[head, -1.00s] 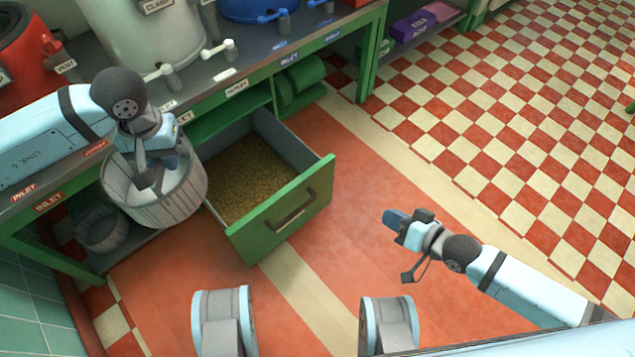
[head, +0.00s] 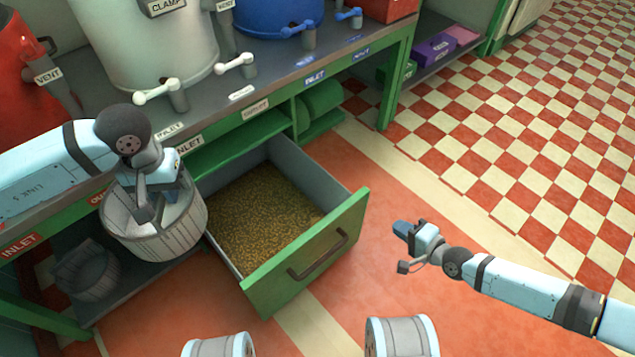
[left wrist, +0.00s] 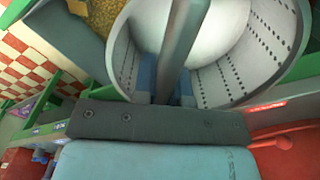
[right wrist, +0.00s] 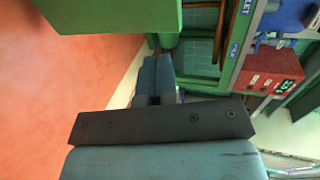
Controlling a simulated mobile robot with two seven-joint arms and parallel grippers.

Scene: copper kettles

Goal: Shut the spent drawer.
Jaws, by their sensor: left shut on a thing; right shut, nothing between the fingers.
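The drawer (head: 345,222) under the bench stands pulled well out. It has a green front with a dark bar handle (head: 318,256) and holds brown-gold grain (head: 262,208). No label shows on its front. My left gripper (head: 166,190) is shut on the bar handle (left wrist: 180,40) of a pale slatted bucket (head: 155,238), left of the drawer. The bucket, white inside, shows in the left wrist view (left wrist: 265,45). My right gripper (head: 405,230) is shut and empty, to the right of the drawer front and apart from it. A green panel, probably the drawer front, shows in the right wrist view (right wrist: 110,25).
A dark tub (head: 88,270) sits on the lower shelf. Floor right of the drawer is clear.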

